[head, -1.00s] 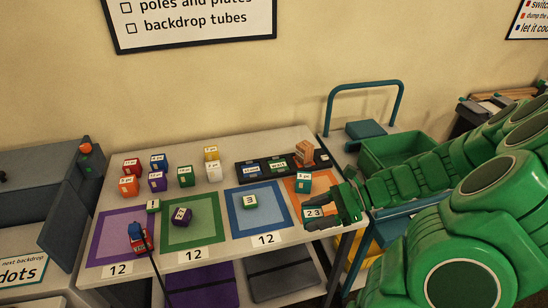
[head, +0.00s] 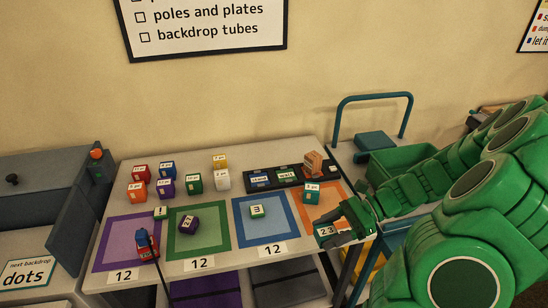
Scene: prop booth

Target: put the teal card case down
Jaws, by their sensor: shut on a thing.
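My gripper (head: 328,228) is shut on the teal card case (head: 326,232), which shows a white label reading 23. The gripper's dark fingers cover part of the case. The case is at the front of the orange-bordered square (head: 299,205), near the table's front right edge. I cannot tell whether it touches the surface. My green arm comes in from the right.
A teal block (head: 312,193) stands on the orange square, just behind my gripper. A black tray (head: 257,188) lies behind it. A green bin (head: 395,165) stands to the right.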

